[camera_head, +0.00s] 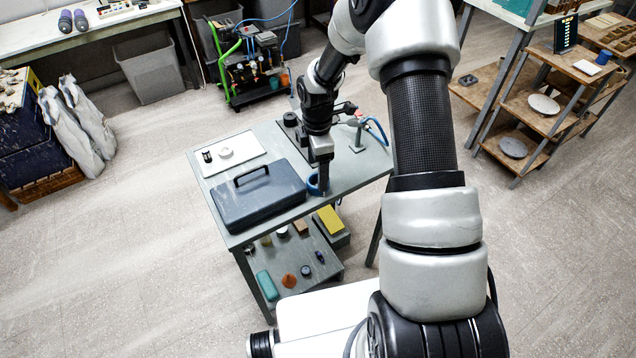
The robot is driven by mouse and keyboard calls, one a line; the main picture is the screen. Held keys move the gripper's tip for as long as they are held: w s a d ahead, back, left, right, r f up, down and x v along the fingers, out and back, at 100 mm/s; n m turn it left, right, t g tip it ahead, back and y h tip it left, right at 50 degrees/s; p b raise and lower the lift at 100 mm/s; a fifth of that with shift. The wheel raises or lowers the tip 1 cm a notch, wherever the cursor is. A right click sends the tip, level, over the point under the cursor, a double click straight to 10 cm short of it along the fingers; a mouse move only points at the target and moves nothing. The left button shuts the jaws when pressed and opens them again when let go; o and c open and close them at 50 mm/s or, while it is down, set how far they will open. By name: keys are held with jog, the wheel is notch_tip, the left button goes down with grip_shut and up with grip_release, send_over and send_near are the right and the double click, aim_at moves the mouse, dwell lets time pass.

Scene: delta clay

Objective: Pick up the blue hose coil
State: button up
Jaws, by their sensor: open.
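A small blue ring-shaped thing, which looks like the blue hose coil (313,186), lies on the grey table top just right of the dark case. My gripper (324,186) points down right at it, and its fingers cover the coil's right part. The gripper is open. Whether the fingers touch the coil or sit around its wall cannot be told from this view.
The grey table (345,183) also bears a dark blue case (257,197) close left of my gripper, a white tray (230,153) with small parts, and a stand with a thin blue hose (377,130) at the right. Several objects lie on the lower shelf (325,268).

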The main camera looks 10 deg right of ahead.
jog(key=f, duration=0.4)
jog(key=shift+s+a+f, duration=0.1)
jog(key=shift+s+f, duration=0.15)
jog(key=shift+s, duration=0.05)
jog(key=shift+c, duration=0.5)
jog(key=c, duration=1)
jog(key=shift+c, duration=0.2)
jog(key=shift+r, duration=0.15)
